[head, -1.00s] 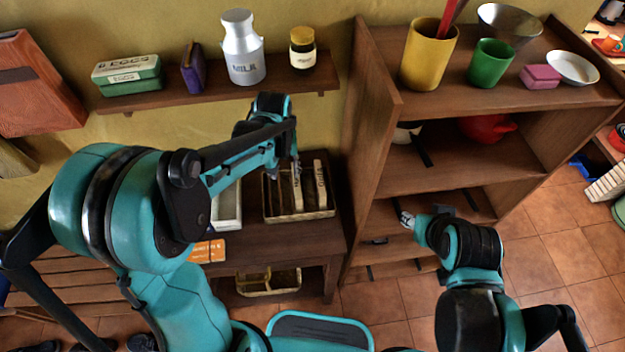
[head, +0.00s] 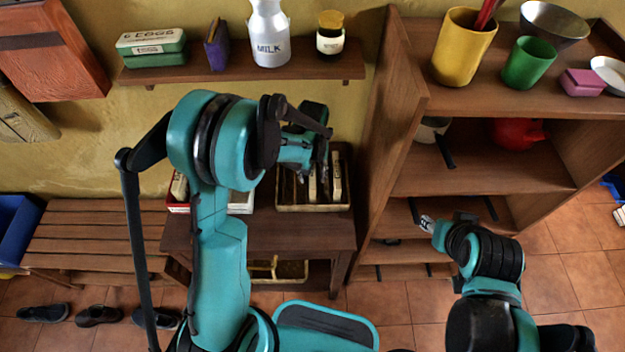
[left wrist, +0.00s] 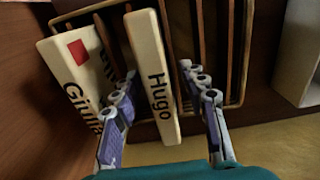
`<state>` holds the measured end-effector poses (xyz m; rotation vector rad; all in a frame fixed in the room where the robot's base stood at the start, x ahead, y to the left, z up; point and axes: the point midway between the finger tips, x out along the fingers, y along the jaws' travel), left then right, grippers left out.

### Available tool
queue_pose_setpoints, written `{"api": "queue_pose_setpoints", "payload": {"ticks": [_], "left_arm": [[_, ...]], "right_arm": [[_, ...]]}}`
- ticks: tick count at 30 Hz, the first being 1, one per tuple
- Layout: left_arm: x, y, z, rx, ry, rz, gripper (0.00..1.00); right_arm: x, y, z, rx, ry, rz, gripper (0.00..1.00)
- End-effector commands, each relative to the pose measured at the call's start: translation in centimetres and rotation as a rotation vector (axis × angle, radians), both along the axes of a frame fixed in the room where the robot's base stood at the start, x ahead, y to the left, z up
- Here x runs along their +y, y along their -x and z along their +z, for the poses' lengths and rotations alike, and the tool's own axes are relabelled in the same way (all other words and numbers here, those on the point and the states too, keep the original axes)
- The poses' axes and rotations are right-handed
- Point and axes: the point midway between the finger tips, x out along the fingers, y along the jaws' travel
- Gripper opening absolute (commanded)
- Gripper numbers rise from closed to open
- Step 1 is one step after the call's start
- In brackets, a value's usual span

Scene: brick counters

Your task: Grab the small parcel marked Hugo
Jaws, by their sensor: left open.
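The small parcel marked Hugo (left wrist: 158,85) is a pale, narrow block standing in a slatted basket (head: 313,207); its name reads clearly in the left wrist view. My left gripper (left wrist: 158,74) is open, with one finger on each side of Hugo. A gap shows on the right side; on the left the finger lies between Hugo and the parcel marked Giulia (left wrist: 75,85). In the head view my left gripper (head: 318,170) is over the basket, partly covering the parcels. My right gripper (head: 427,223) is by the lower shelves, away from the basket; its jaws are unclear.
A pale tray (head: 241,202) sits left of the basket on the low table (head: 290,234). The tall shelf unit (head: 392,110) rises close on the right. A wall shelf (head: 225,73) with a milk can hangs above.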

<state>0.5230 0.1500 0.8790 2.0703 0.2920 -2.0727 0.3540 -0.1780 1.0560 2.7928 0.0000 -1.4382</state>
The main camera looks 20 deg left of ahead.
Motion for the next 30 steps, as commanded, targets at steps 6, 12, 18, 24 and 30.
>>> {"api": "queue_pose_setpoints", "payload": {"ticks": [6, 12, 18, 24, 30], "left_arm": [[0.0, 0.0, 0.1, 0.000, 0.000, 0.000, 0.25], [0.0, 0.0, 0.1, 0.000, 0.000, 0.000, 0.00], [0.0, 0.0, 0.2, 0.000, 0.000, 0.000, 0.00], [0.0, 0.0, 1.0, 0.000, 0.000, 0.000, 0.00], [0.0, 0.0, 3.6, 0.000, 0.000, 0.000, 0.00]], "right_arm": [[0.0, 0.0, 0.1, 0.000, 0.000, 0.000, 0.40], [0.0, 0.0, 0.1, 0.000, 0.000, 0.000, 0.40], [0.0, 0.0, 0.1, 0.000, 0.000, 0.000, 0.40], [0.0, 0.0, 0.4, 0.000, 0.000, 0.000, 0.40], [0.0, 0.0, 1.4, 0.000, 0.000, 0.000, 0.40]]}}
